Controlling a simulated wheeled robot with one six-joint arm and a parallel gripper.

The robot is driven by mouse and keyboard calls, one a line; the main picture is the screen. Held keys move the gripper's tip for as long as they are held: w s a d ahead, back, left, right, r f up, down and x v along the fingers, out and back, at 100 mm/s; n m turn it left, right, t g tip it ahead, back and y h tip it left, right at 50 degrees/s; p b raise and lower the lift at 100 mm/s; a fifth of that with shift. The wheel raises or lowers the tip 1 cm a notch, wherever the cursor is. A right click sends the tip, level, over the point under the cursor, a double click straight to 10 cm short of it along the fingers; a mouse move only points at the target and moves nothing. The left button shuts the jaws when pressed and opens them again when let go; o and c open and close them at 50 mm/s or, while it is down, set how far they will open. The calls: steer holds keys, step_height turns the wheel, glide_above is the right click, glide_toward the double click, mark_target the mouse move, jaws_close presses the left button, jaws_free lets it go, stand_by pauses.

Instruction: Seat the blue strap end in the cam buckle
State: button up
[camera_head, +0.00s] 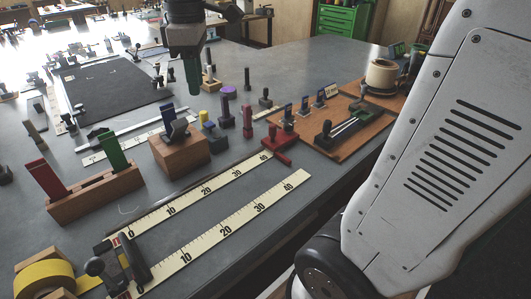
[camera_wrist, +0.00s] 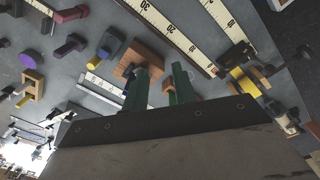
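A blue upright strip (camera_head: 167,114), which looks like the blue strap end, stands at a wooden block (camera_head: 180,155) left of centre in the head view. A dark blue-grey piece is on top of the block beside it; I cannot tell whether this is the cam buckle or whether the strip is inside it. In the wrist view, the wooden block (camera_wrist: 127,68) shows partly behind a finger. My gripper (camera_head: 192,90) hangs above and behind the block, pointing down. Its green fingers are apart and nothing shows between them in the wrist view (camera_wrist: 159,75).
A wooden holder (camera_head: 95,195) with upright red (camera_head: 47,178) and green (camera_head: 112,153) pieces stands left. Ruler strips (camera_head: 225,232) lie in front. A blue-grey block and yellow cylinder (camera_head: 204,117) stand close right of the wooden block. A brown board (camera_head: 340,140) carries small fittings.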

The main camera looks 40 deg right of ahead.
steer(key=s+f+m, duration=0.4)
steer(key=s+m, duration=0.1)
steer(key=s, duration=0.5)
steer(key=s+d+f+m, duration=0.1)
steer(key=s+f+m, duration=0.3)
steer(key=s, duration=0.6)
steer(key=shift+f+m+t, duration=0.4)
steer(key=shift+m, duration=0.3)
steer(key=shift+d, duration=0.1)
